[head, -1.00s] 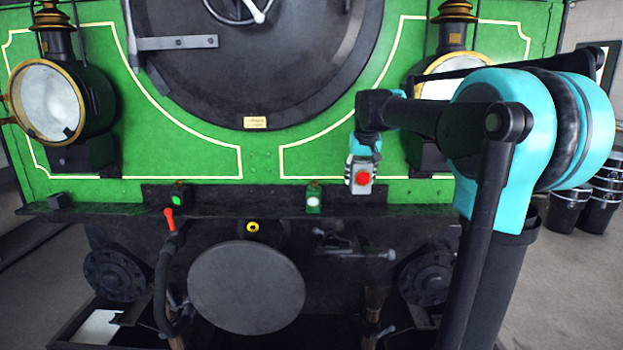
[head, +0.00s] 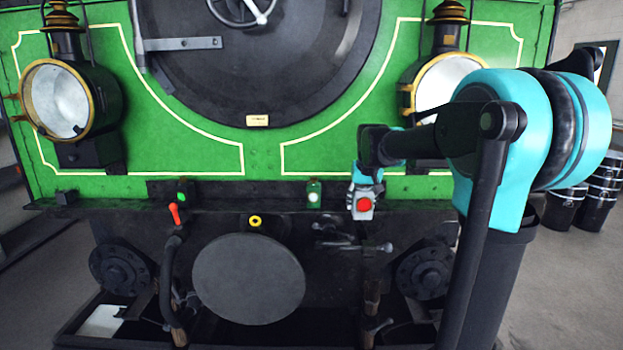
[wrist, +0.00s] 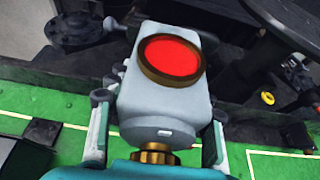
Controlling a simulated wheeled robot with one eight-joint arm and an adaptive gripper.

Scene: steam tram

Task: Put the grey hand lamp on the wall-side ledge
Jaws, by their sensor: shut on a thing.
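The grey hand lamp (head: 353,206) has a round red lens and hangs below my gripper (head: 364,187) at the tram's front, right of centre in the head view. In the wrist view the lamp (wrist: 155,106) fills the middle, its brass knob toward the palm. My gripper (wrist: 160,122) is shut on it, one finger on each side. A long dark ledge (head: 250,203) runs across the tram below the green plate. The lamp overlaps the ledge in the head view; I cannot tell if they touch. Which stretch is the wall-side one is not clear.
A green lamp with a white lens (head: 313,196) stands on the ledge left of my gripper. A dark lamp with a green lens (head: 183,196) and a small dark block (head: 67,198) are farther left. A red-handled lever (head: 174,214) rises before the ledge. Black drums (head: 596,205) stand at right.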

